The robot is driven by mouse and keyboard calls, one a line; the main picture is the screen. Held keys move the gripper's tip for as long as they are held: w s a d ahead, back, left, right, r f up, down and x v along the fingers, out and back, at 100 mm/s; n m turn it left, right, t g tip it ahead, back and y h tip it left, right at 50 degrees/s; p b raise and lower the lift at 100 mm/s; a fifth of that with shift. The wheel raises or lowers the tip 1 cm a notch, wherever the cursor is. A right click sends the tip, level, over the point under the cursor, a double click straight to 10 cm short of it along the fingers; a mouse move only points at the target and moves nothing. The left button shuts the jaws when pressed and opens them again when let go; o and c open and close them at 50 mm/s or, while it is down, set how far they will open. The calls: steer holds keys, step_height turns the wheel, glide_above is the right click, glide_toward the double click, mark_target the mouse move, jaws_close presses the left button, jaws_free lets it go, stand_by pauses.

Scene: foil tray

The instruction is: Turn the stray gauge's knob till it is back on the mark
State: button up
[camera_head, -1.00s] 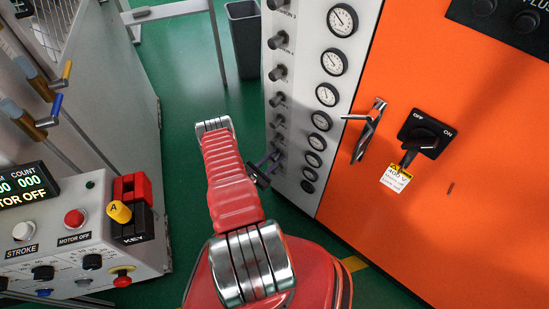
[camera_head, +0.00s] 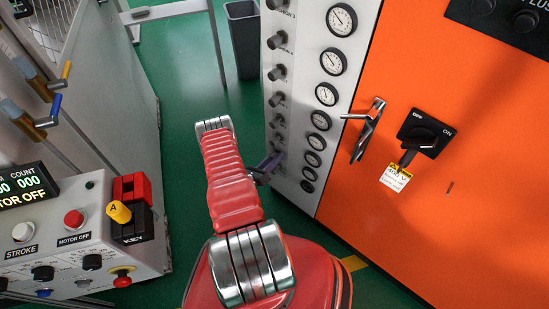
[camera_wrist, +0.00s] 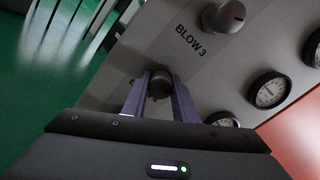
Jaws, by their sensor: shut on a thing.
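My gripper (camera_wrist: 160,86) has its two purple fingers on either side of a dark round knob (camera_wrist: 161,80) on the grey panel, shut on it. In the head view my gripper (camera_head: 274,162) is at the lower part of the knob column, partly hidden behind my red arm. The held knob cannot be made out there. Small white dials (camera_head: 312,158) run in a column right of the knobs. In the wrist view one gauge (camera_wrist: 268,91) shows whole, and another (camera_wrist: 222,120) is partly hidden by my gripper body. Their needles are too small to read surely.
Another knob (camera_wrist: 224,17), labelled BLOW 3, sits close above the held one. An orange cabinet (camera_head: 440,230) with a handle (camera_head: 368,130) and rotary switch (camera_head: 424,137) stands right. A control console (camera_head: 75,225) stands left. Green floor lies between.

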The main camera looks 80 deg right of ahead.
steer(key=shift+w+n, duration=0.15)
steer(key=shift+n, duration=0.95)
steer(key=shift+w, duration=0.1)
steer(key=o, duration=1)
steer(key=shift+o, duration=0.2)
steer(key=v, duration=1.3)
steer(key=shift+a, duration=0.35)
stand_by(1.0)
